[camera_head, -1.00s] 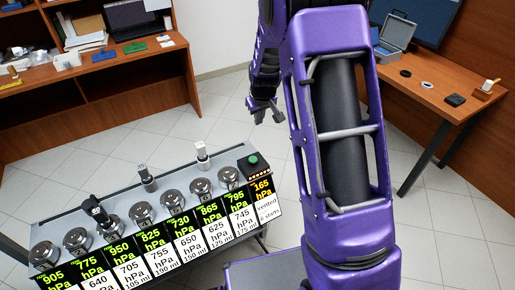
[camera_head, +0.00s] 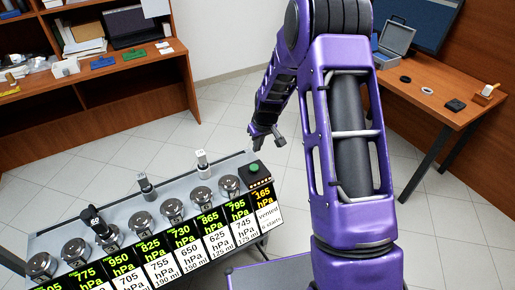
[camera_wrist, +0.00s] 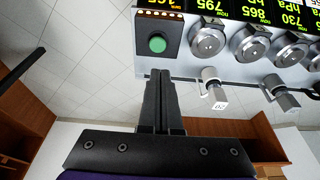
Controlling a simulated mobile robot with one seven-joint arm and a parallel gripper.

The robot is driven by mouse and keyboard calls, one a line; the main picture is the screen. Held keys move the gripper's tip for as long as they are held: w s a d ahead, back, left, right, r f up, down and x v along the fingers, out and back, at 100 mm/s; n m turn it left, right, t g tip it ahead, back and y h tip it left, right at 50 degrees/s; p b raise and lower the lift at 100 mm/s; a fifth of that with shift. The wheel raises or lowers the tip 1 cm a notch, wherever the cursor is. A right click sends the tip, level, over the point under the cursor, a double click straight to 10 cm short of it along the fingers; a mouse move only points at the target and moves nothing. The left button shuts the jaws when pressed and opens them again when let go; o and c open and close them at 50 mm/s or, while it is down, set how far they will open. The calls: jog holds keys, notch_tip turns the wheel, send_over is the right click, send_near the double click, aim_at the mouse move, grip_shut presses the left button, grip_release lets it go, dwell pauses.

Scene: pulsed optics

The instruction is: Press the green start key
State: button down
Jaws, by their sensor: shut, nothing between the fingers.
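The green start key (camera_head: 254,168) is a round green button on a small black box at the right end of the grey bench unit. It also shows in the wrist view (camera_wrist: 157,43), upper middle, not covered. My gripper (camera_head: 276,143) is above and just behind that box in the head view. In the wrist view my gripper (camera_wrist: 159,75) has its two fingers together, empty, with the tips appearing just below the green key. I cannot tell whether the tips touch the box; they look apart from the key.
The bench unit (camera_head: 120,205) carries a row of round metal ports with pressure displays, and several small valves (camera_head: 202,162) stand along its back edge. A wooden desk (camera_head: 440,88) is at right, and wooden shelves (camera_head: 130,59) at back left. Open floor lies between.

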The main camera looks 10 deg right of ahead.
send_near(254, 168)
jog(key=x, duration=0.5)
jog(key=shift+w+a+f+b, duration=0.15)
jog(key=shift+w+b, duration=0.05)
jog(key=shift+b, duration=0.2)
jog(key=shift+f, duration=0.55)
jog(key=shift+f, duration=0.1)
